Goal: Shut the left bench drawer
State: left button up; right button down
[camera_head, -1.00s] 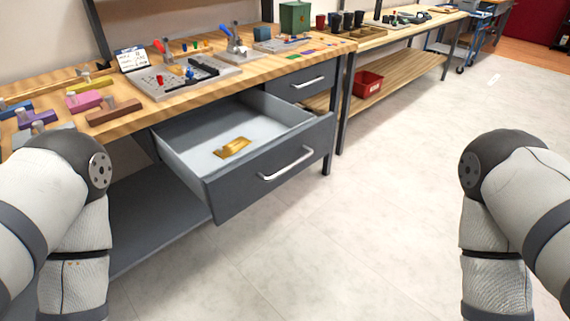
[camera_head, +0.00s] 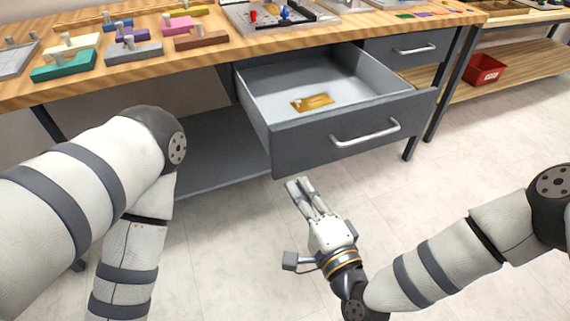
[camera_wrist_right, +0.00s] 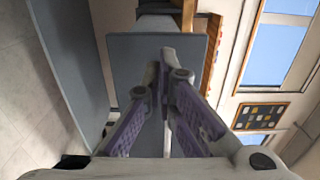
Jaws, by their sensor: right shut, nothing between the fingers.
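The left bench drawer (camera_head: 345,138) is pulled well out from under the wooden bench (camera_head: 150,68). It has a dark grey front with a silver bar handle (camera_head: 366,132), and a gold-coloured piece (camera_head: 312,102) lies on its light grey floor. My right gripper (camera_head: 299,184) is shut and empty, in front of and below the drawer front's left end, pointing toward the bench. In the right wrist view its fingers (camera_wrist_right: 165,62) are together before a flat grey panel (camera_wrist_right: 130,75), seemingly the drawer front. Contact cannot be told. My left gripper is out of view; only my left arm shows.
A smaller drawer (camera_head: 412,49), shut, sits to the right under the bench top. Coloured blocks and fixtures stand on the bench. A red bin (camera_head: 484,70) rests on a neighbouring shelf. A grey lower shelf (camera_head: 215,150) lies left of the drawer. The floor in front is clear.

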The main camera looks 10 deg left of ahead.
aim_at(280, 156)
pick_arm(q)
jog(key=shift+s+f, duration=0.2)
pick_arm(e)
jog(key=x, duration=0.7)
jog(key=shift+w+a, duration=0.15)
jog(key=shift+w, duration=0.05)
